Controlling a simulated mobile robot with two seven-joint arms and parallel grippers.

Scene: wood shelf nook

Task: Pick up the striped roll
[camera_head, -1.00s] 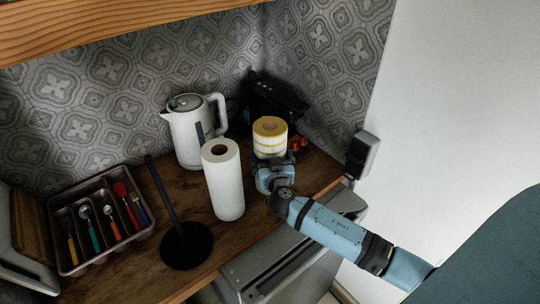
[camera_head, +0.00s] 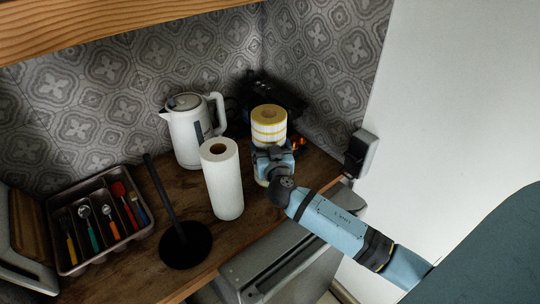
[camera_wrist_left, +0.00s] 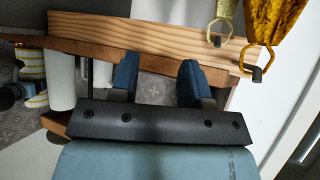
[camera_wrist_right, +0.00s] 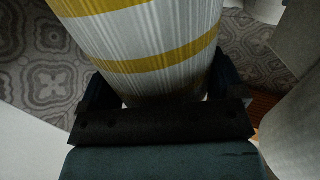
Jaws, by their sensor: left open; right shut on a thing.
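The striped roll (camera_head: 269,130), white with yellow bands, stands upright near the back right of the wooden counter in the head view. My right gripper (camera_head: 272,158) is shut around its lower half. In the right wrist view the roll (camera_wrist_right: 150,40) fills the space between the fingers. Its lower end is mostly hidden by my gripper, and I cannot tell how far it is above the counter. My left gripper (camera_wrist_left: 156,82) is open and empty in the left wrist view, with a wooden shelf board beyond it.
A plain white paper roll (camera_head: 223,182) stands just left of my right gripper. A black appliance (camera_head: 270,94) is behind; a grey wall box (camera_head: 361,154) is right.

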